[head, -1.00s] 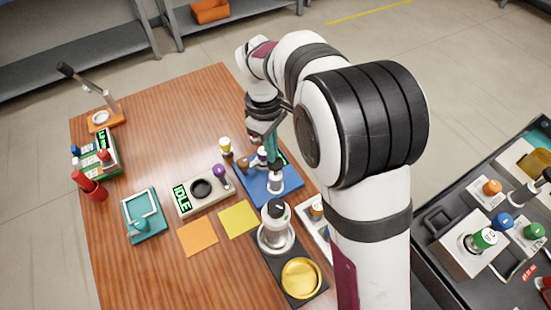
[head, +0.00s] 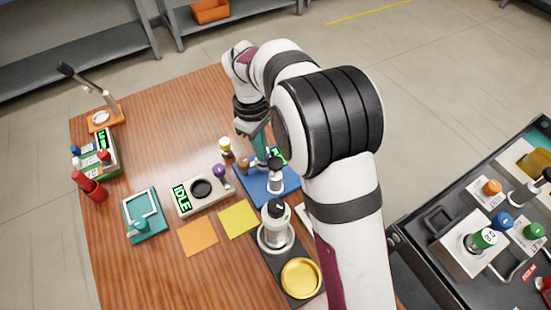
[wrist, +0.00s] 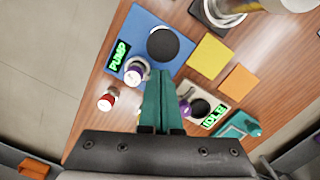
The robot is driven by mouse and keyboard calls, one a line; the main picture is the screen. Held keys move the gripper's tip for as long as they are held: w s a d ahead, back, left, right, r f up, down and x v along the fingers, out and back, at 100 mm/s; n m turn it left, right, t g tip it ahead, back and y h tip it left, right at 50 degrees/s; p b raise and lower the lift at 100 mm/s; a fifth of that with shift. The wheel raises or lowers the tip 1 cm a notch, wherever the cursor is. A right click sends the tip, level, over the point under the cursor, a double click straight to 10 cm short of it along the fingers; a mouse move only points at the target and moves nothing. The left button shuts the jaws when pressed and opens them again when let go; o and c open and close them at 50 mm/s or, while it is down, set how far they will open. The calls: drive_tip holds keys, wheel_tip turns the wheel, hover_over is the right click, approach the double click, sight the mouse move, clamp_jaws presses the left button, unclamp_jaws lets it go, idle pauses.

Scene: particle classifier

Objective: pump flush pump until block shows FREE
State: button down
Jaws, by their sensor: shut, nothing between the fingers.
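The pump station is a blue base (head: 262,194) with a lit display, which reads PUMP in the wrist view (wrist: 119,55). A white post with a black round top (head: 275,162) stands on it; that top also shows in the wrist view (wrist: 163,44).
A pale block with an IDLE display (head: 207,196) and a purple knob stands left of the base. Yellow (head: 238,218) and orange squares (head: 198,238) lie flat in front.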

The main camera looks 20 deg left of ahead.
wheel_tip(320, 180, up, 16)
drive_tip(key=a, duration=0.1)
drive_tip(key=shift+w+a+f, duration=0.2)
drive_tip(key=shift+w+a, duration=0.05)
idle(0.6)
approach(273, 160)
drive_tip(key=shift+r, duration=0.3)
drive_tip(key=f, duration=0.6)
drive_tip(key=shift+d+f, duration=0.35)
drive_tip(key=shift+f, duration=0.15)
